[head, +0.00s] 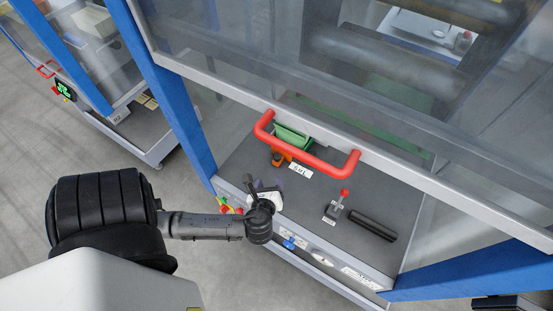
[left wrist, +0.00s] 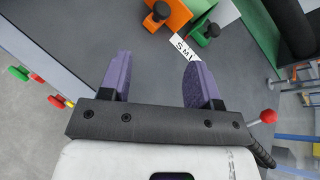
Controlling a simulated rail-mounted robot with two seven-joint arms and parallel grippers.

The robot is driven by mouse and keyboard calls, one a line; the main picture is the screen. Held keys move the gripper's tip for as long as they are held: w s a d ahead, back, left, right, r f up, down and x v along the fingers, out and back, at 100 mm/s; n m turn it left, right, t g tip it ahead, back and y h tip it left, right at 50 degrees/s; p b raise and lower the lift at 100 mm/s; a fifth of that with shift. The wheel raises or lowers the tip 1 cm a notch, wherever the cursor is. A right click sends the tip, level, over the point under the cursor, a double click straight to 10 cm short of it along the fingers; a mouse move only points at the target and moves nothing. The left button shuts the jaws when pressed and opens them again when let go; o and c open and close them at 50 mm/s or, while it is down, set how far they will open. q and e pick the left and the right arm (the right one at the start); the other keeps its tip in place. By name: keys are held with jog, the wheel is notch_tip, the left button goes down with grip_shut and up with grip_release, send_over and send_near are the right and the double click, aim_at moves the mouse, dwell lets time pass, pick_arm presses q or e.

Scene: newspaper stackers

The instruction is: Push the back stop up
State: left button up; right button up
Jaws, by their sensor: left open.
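An orange block (head: 281,157) with dark knobs stands beside a green block (head: 292,138) on the machine's grey deck, partly behind the red handle. I cannot tell for sure which part is the back stop. In the left wrist view the orange block (left wrist: 170,12) and green block (left wrist: 206,18) are at the top, beyond the fingertips. My left gripper (head: 268,187) is over the deck's front left, on the near side of the blocks. In the left wrist view its purple fingers (left wrist: 158,68) are apart with nothing between them. My right gripper does not show.
A red handle (head: 305,155) on the raised clear guard (head: 230,70) hangs above the deck. A red-knobbed lever (head: 338,205) and a black bar (head: 372,225) are to the right. Coloured buttons (left wrist: 37,78) line the front edge. A blue post (head: 180,105) stands left.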

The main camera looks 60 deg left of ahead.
aim_at(277, 158)
pick_arm(q)
jog(key=w+a+f+m, duration=0.1)
jog(key=w+a, duration=0.1)
jog(key=a, duration=0.1)
jog(key=w+a+f+m+b, duration=0.1)
jog(key=w+a+f, duration=0.1)
jog(key=a, duration=0.1)
jog(key=w+a+f+m+b, duration=0.1)
jog(key=w+a+m, duration=0.1)
jog(key=a, duration=0.1)
jog(key=shift+w+a+f, duration=0.15)
jog(key=shift+w+f, duration=0.15)
jog(key=shift+f, duration=0.05)
jog(key=shift+w+a+f+b, duration=0.2)
jog(key=shift+w+a+b, duration=0.1)
jog(key=shift+w+a, duration=0.15)
jog(key=shift+a, duration=0.1)
jog(key=shift+c, duration=0.2)
